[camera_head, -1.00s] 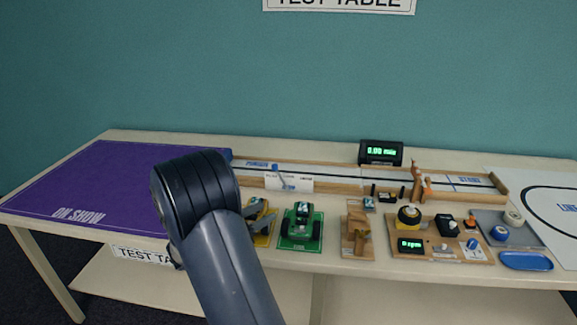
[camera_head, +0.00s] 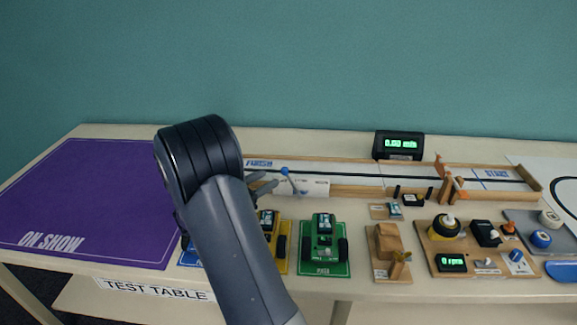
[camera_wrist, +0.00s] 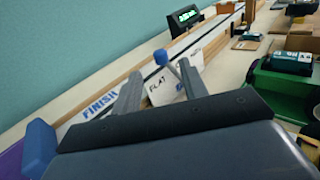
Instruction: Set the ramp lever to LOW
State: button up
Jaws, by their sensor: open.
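The ramp lever (camera_head: 285,171) has a blue ball knob on a thin grey rod and stands at the front of the wooden track. Its rod leans to the left in the head view. In the wrist view the lever knob (camera_wrist: 160,57) shows beyond and between my fingertips. A white label plate (camera_head: 316,188) is beside it; in the wrist view the plate (camera_wrist: 158,90) reads FLAT near the knob, and its other words are unclear. My gripper (camera_head: 263,183) is open just left of the lever. In the wrist view my gripper (camera_wrist: 160,80) is empty, its fingers apart.
The track (camera_head: 355,175) runs from FINISH to START behind the lever. A green car (camera_head: 324,240) and a yellow car (camera_head: 279,248) stand in front. A wooden block stand (camera_head: 388,250) and a display (camera_head: 399,145) are to the right. A purple mat (camera_head: 90,200) is bare at left.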

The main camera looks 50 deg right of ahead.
aim_at(282, 171)
jog(key=d, duration=0.6)
jog(key=s+d, duration=0.1)
jog(key=d, duration=0.2)
jog(key=shift+d, duration=0.25)
grip_shut()
